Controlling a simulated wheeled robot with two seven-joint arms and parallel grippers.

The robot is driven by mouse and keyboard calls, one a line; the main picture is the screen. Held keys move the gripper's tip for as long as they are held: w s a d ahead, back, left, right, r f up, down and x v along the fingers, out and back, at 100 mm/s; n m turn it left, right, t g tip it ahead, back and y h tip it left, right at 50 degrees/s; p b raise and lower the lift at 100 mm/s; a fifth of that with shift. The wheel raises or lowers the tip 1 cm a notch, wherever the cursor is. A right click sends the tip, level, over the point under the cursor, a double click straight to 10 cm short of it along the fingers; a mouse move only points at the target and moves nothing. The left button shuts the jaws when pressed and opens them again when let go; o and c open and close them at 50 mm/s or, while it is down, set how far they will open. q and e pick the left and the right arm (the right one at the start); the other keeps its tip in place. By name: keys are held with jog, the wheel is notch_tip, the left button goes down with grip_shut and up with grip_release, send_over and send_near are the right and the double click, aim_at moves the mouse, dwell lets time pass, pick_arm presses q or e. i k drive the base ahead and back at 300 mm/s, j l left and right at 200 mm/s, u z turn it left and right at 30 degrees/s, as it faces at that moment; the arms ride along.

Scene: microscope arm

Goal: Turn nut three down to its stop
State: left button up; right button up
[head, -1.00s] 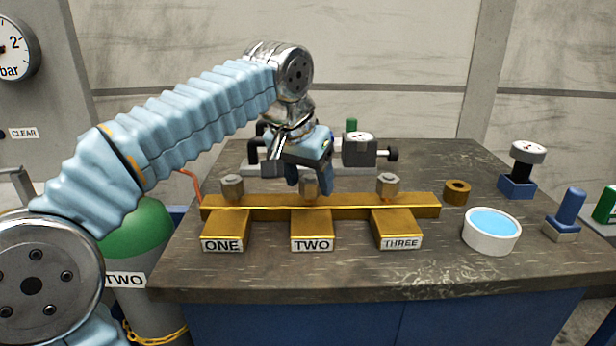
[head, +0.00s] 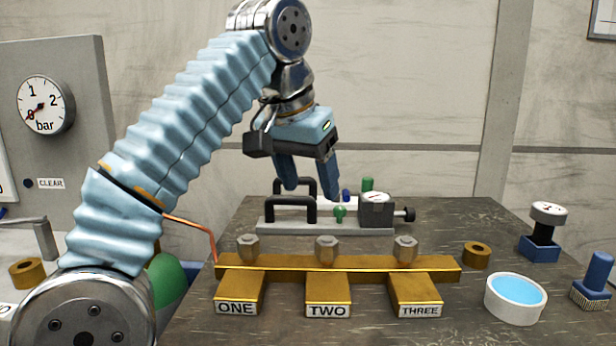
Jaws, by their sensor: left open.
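Nut three (head: 405,249) is a grey hex nut on the right end of the brass bar (head: 445,269), behind the block labelled THREE (head: 420,311). Nut two (head: 327,249) and nut one (head: 249,247) stand to its left on the same bar, behind their own labels. My left gripper (head: 312,190) is open and empty, fingers pointing down. It hangs above and behind the bar, up and to the left of nut three and apart from all three nuts. My right gripper is out of view.
A grey fixture (head: 377,211) with two black handles stands behind the bar. A wall gauge (head: 45,105) is at left.

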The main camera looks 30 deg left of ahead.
aim_at(406, 248)
jog(key=k+l, duration=0.8)
jog(key=l, duration=0.05)
